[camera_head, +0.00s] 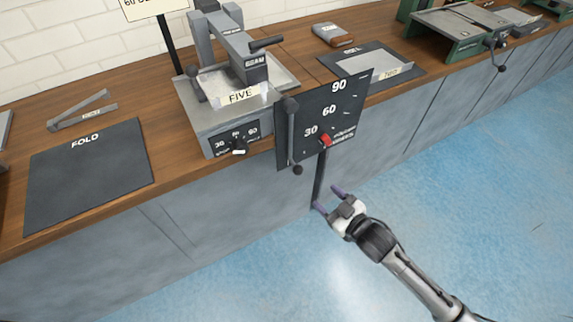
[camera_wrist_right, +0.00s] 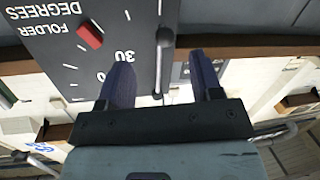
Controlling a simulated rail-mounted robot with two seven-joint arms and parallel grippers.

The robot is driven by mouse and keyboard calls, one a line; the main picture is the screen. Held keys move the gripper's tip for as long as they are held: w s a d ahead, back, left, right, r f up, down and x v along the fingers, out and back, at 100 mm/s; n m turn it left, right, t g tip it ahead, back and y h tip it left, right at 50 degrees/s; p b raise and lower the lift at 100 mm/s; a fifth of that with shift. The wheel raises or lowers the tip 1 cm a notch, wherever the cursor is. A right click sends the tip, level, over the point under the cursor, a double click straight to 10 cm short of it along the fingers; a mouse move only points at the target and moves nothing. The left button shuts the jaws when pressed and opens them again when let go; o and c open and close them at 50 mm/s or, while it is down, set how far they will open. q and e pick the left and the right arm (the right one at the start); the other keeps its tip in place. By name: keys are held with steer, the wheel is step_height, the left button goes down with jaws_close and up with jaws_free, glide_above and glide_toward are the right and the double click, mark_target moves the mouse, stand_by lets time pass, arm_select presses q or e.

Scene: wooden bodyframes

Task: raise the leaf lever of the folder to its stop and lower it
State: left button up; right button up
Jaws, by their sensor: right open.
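The folder's dark degree board (camera_head: 345,98) stands at the bench's front edge, marked 30, 60 and 90, with a red marker (camera_head: 326,140) near its low end. My right gripper (camera_head: 328,198) is open and empty, below and right of that ball. In the right wrist view, the lever (camera_wrist_right: 163,60) appears between the spread fingers, farther away, beside the upside-down board (camera_wrist_right: 75,65). My left gripper is out of view.
A grey machine (camera_head: 225,110) with a small dial stands left of the board. A black FOLD mat (camera_head: 90,175) lies farther left. The blue floor (camera_head: 470,190) is clear.

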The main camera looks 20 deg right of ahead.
mark_target(294, 165)
steer(key=shift+t+y, duration=0.4)
steer(key=shift+y, duration=0.1)
steer(key=b+x, duration=0.2)
steer(key=x, duration=0.2)
steer(key=r+b+x, duration=0.1)
steer(key=x, duration=0.3)
steer(key=b+x, duration=0.2)
steer(key=x, duration=0.2)
steer(key=shift+a+r+b, duration=0.3)
steer(key=shift+b, duration=0.05)
steer(key=shift+b+x, duration=0.3)
steer(key=shift+x, duration=0.5)
steer(key=shift+r, duration=0.1)
steer(key=shift+c, duration=0.3)
jaws_close()
